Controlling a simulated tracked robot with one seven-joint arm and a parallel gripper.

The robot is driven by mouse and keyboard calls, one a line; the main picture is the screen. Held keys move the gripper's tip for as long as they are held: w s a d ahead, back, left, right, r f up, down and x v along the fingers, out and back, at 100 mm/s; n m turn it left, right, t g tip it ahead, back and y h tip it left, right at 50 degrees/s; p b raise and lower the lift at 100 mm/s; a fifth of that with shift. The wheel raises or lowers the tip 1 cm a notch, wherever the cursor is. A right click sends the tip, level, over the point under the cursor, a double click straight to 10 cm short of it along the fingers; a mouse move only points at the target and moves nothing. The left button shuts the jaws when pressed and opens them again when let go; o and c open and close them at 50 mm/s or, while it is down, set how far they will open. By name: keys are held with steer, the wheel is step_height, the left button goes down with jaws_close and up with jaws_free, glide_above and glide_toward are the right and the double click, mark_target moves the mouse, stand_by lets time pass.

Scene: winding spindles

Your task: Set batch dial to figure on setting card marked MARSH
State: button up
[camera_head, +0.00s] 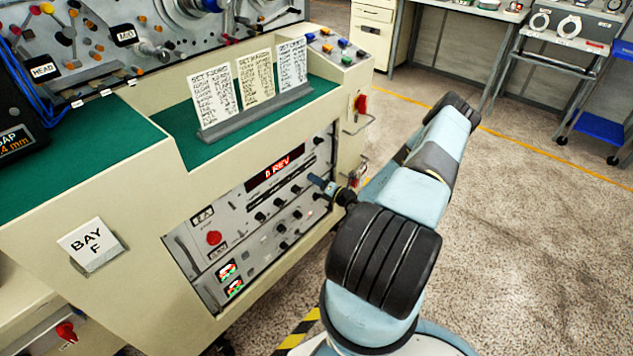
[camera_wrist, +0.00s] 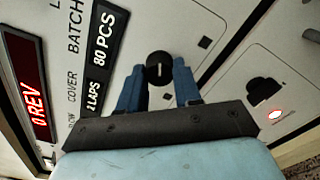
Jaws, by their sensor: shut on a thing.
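In the wrist view, a round black dial (camera_wrist: 158,66) with a pale pointer line lies between the two blue fingers of my gripper (camera_wrist: 158,80). The gripper is shut on this dial. Beside it, a black window (camera_wrist: 102,50) under the word BATCH reads 80 PCS. In the head view, my gripper (camera_head: 320,183) is at the right part of the grey control panel (camera_head: 215,250), and the dial is hidden. Three setting cards stand in a grey holder (camera_head: 255,112): left (camera_head: 213,95), middle (camera_head: 256,82) and right (camera_head: 291,63). Their figures are too small to read.
A red display (camera_head: 274,171) reads 0 REV. Several other black knobs and a red button (camera_head: 214,238) share the panel. A red-handled part (camera_head: 360,104) sticks out at the cabinet's right end. Speckled floor (camera_head: 520,240) is open to the right.

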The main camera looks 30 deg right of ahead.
steer(key=shift+d+f+n, duration=0.1)
steer(key=shift+n, duration=1.9)
steer(key=o, duration=1)
steer(key=shift+o, duration=0.2)
steer(key=v, duration=1.3)
steer(key=shift+s, duration=0.4)
steer(key=shift+d, duration=0.1)
